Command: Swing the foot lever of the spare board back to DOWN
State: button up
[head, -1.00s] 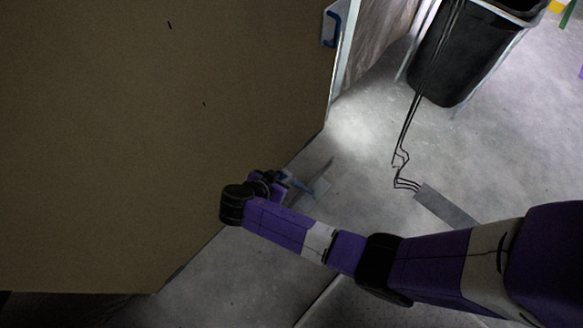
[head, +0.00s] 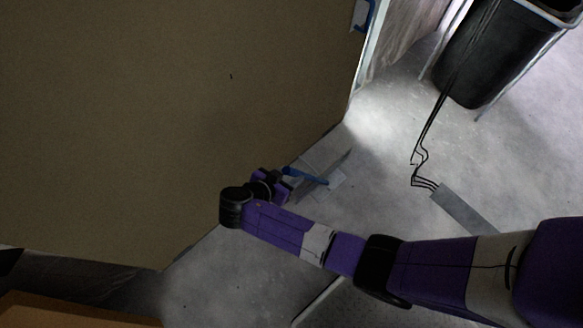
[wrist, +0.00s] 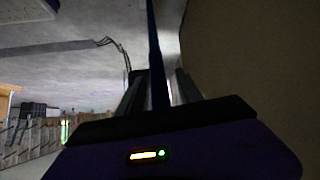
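A large brown board (head: 150,120) fills the left of the head view. A slim blue lever (head: 308,176) sticks out low by its right edge, over a pale patch on the floor. In the wrist view the lever (wrist: 154,50) is a dark blue bar running up between my fingers. My gripper (head: 279,178) is at the lever's left end, close to the board. In the wrist view my gripper (wrist: 160,85) has one finger on each side of the bar. A thin bright sliver shows on the right; whether the fingers press on it is unclear. The lever's far end is out of view.
A black bin (head: 487,55) stands at the upper right, with dark cables running down to a grey floor plate (head: 465,212). A blue-and-white fitting (head: 362,15) is on the board's upper right edge. An orange-brown surface (head: 60,312) lies at the lower left. Concrete floor between is open.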

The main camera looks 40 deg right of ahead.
jog(key=shift+d+r, duration=0.1)
jog(key=shift+r, duration=0.05)
jog(key=w+v, duration=0.1)
jog(key=v, duration=0.6)
jog(key=shift+s+a+p, duration=0.3)
jog(key=shift+s, duration=0.2)
jog(key=shift+r, duration=0.15)
